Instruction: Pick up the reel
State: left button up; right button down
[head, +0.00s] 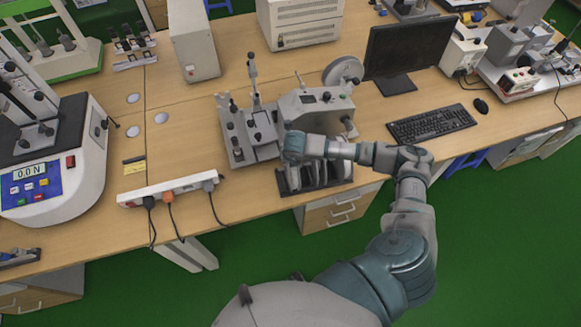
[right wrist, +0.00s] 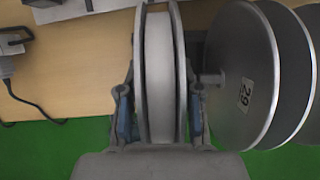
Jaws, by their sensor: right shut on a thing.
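A reel (right wrist: 162,60) with grey rims and a pale white middle stands upright between the two fingers of my right gripper (right wrist: 160,115) in the right wrist view. The gripper is shut on it, with one finger against each side. In the head view my right gripper (head: 292,160) points down over a dark rack (head: 340,183) at the table's front edge. There the held reel is mostly hidden by my wrist, and I cannot tell whether it is clear of the rack. My left gripper is not in view.
Other grey discs (right wrist: 245,75), one with a number label, stand close right of the held reel. A test machine (head: 315,105) with a round reel (head: 343,72) stands behind the rack. A power strip (head: 172,190) lies left; a keyboard (head: 431,123) lies right.

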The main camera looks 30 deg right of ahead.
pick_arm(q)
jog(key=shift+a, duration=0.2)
pick_arm(e)
jog(key=shift+a+r, duration=0.1)
jog(key=shift+a, duration=0.1)
jog(key=r+b, duration=0.1)
jog(key=r, duration=0.8)
jog(key=shift+d, duration=0.2)
jog(key=shift+a+r, duration=0.1)
jog(key=shift+r, duration=0.4)
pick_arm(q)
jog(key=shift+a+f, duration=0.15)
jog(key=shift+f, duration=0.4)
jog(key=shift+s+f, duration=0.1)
pick_arm(e)
jog(key=shift+f, duration=0.1)
jog(key=shift+f+b, duration=2.6)
jog(key=shift+f, duration=0.2)
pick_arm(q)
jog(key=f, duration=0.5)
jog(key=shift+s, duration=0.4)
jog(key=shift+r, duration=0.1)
pick_arm(e)
jog(key=shift+r, duration=0.1)
